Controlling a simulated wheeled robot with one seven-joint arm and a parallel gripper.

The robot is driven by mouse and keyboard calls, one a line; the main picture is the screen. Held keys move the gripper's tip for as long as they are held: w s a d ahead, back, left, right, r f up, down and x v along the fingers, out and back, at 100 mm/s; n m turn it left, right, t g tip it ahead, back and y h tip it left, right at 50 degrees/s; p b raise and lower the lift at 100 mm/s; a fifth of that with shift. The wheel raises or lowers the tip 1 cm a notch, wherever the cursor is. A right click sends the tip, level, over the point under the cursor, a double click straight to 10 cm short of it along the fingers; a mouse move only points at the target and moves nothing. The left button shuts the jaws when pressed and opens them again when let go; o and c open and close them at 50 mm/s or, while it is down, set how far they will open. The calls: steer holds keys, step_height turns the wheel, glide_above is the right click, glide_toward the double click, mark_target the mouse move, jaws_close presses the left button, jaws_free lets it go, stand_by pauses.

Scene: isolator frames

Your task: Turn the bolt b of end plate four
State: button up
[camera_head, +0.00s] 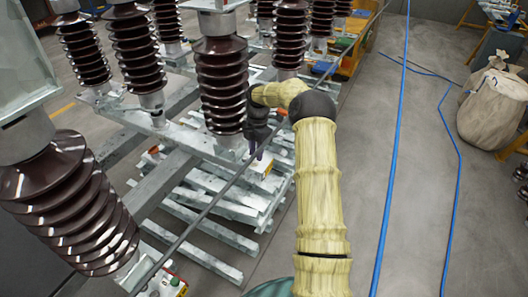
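My arm reaches forward in a yellowish cover and bends left to a dark wrist. My gripper (255,154) points down beside the base of a brown ribbed insulator (222,85). A small end plate (262,168) with white and yellow parts lies just below the gripper. I cannot tell whether the gripper touches it. The bolt is too small or hidden to make out, and no plate number is readable. The fingers are too small to show whether they are open or shut. Another end plate (165,284) with red and green spots shows at the bottom left.
Several brown insulators stand on grey metal beams (180,140) at left. A thin dark rod (215,200) runs diagonally beside them. Metal slats (205,245) lie below. Blue hoses (392,165) cross the open grey floor (420,180) at right. A sack (495,108) stands far right.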

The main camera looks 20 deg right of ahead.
steer(key=s+a+r+m+t+h, duration=0.2)
steer(key=s+a+r+m, duration=0.55)
steer(key=s+a, duration=0.3)
steer(key=s+a+r+m+t, duration=0.1)
steer(key=s+m, duration=0.5)
steer(key=s, duration=0.3)
steer(key=s+a+r+m+t, duration=0.1)
steer(key=s+a+r+m, duration=0.1)
steer(key=s+m, duration=0.5)
steer(key=shift+s, duration=1.15)
steer(key=shift+w+a+m, duration=0.1)
steer(key=shift+m, duration=0.15)
